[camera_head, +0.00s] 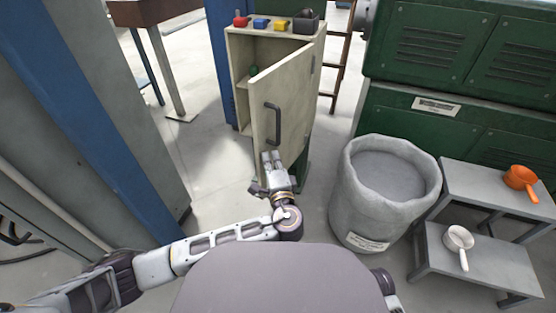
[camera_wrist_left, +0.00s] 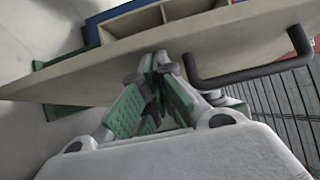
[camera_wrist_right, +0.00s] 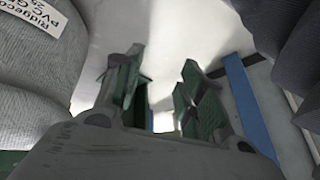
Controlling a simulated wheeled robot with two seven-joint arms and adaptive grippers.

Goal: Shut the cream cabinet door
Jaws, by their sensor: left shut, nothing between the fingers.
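The cream cabinet (camera_head: 239,60) stands upright at the back, and its door (camera_head: 292,88) hangs open toward me, leaving the shelves inside partly visible. A dark bar handle (camera_head: 278,124) is on the door's outer face. My left gripper (camera_head: 272,158) is shut and empty, below the handle and close to the lower part of the door. In the left wrist view its fingertips (camera_wrist_left: 158,62) meet in front of the door panel (camera_wrist_left: 235,42), beside the handle (camera_wrist_left: 250,76); I cannot tell whether they touch it. My right gripper (camera_wrist_right: 160,72) is open and empty, beside the grey bin.
A grey bin (camera_head: 345,205) stands right of the cabinet. A grey step stand (camera_head: 490,262) holds a white pan (camera_head: 458,238) and an orange pan (camera_head: 520,177). Small coloured items and a dark box (camera_head: 306,22) sit on the cabinet top. Floor left of the door is clear.

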